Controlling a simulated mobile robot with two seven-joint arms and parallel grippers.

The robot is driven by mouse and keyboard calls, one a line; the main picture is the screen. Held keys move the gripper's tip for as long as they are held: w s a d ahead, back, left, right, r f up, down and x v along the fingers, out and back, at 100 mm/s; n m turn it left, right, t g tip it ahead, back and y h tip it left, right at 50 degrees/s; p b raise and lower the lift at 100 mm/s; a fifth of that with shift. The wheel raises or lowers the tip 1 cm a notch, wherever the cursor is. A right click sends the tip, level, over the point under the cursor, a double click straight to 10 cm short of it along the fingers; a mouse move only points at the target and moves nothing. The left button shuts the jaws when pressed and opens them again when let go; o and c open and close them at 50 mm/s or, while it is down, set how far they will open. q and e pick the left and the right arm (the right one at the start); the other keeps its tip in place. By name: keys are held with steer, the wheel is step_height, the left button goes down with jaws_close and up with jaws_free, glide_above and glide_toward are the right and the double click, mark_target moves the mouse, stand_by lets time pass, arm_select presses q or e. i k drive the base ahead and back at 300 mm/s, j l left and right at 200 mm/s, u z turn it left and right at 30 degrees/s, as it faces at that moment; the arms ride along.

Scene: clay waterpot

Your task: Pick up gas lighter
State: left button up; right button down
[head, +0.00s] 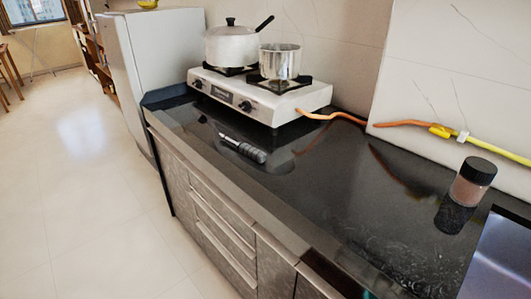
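The gas lighter (243,148) lies on the black countertop in front of the stove. It has a dark ribbed handle at its right end and a thin silver shaft pointing up and left. Nothing covers it. Neither of my grippers shows in the head view.
A white two-burner stove (259,95) holds a lidded pot (231,47) and an open steel pot (280,62). A jar with a black lid (473,182) stands at the right near the sink (497,262). An orange hose (335,116) runs along the wall. The counter (330,205) between is clear.

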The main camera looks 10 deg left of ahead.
mark_target(249, 150)
steer(key=i+j+z, duration=0.1)
steer(key=z, duration=0.35)
steer(key=j+z, duration=0.4)
steer(key=i+j+z, duration=0.1)
steer(key=z, duration=0.35)
steer(key=j+z, duration=0.15)
steer(key=j, duration=0.3)
steer(key=k+j+z, duration=0.15)
steer(key=j, duration=0.3)
steer(key=j+z, duration=0.2)
steer(key=j, duration=0.2)
steer(key=k+j+z, duration=0.15)
steer(key=j, duration=0.3)
